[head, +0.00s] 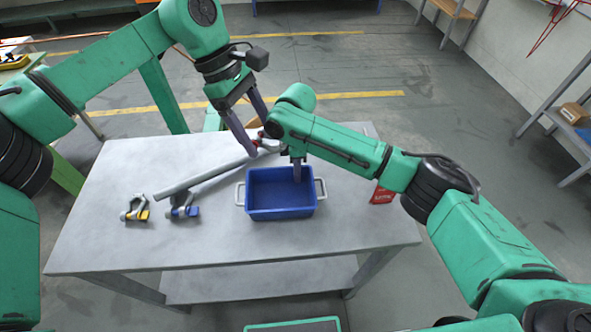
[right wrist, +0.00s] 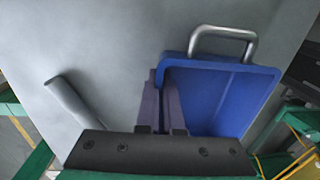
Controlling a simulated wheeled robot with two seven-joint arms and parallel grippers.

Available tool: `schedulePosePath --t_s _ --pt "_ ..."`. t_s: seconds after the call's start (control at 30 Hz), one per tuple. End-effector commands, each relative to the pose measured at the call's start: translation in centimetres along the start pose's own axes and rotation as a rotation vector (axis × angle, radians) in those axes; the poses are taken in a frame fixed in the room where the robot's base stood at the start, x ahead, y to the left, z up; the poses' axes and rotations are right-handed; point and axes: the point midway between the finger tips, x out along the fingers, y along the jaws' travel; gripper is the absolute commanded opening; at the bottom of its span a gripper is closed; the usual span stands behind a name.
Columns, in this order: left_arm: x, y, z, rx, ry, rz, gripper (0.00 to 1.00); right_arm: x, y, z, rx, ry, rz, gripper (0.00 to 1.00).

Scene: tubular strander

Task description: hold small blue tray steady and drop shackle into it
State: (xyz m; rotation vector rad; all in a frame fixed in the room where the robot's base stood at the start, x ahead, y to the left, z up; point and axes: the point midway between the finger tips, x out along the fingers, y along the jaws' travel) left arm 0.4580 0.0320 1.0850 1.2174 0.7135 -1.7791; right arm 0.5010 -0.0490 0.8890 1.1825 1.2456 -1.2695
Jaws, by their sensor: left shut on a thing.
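The small blue tray (head: 280,212) stands on the grey table, with a grey handle at each end. It fills the right part of the right wrist view (right wrist: 225,100). My right gripper (head: 297,172) points down at the tray's far wall, its fingers close together on either side of that wall. My left gripper (head: 257,137) is above the far part of the table, behind and left of the tray. It is shut on a small shackle (head: 263,140) with a red part, mostly hidden by the fingers and my right arm.
A long grey bar (head: 205,175) lies left of the tray. A yellow-marked shackle (head: 135,209) and a blue-marked shackle (head: 183,207) lie near it. A red box or card (head: 381,195) lies right of the tray. The table's front right is clear.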

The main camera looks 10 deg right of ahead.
Motion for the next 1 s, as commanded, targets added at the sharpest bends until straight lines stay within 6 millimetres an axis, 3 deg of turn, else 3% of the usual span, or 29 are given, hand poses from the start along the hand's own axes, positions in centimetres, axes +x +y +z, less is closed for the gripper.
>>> schedulePosePath --t_s 0.03,1.0 --pt "0.6 -0.1 1.5 0.039 -0.028 -0.004 0.05 0.4 -0.6 -0.8 -0.021 0.001 -0.009 0.0" --pt "7.1 -0.2 -1.5 0.022 -0.023 -0.012 0.05 -0.1 -0.2 -0.6 -0.016 0.005 0.001 0.0"
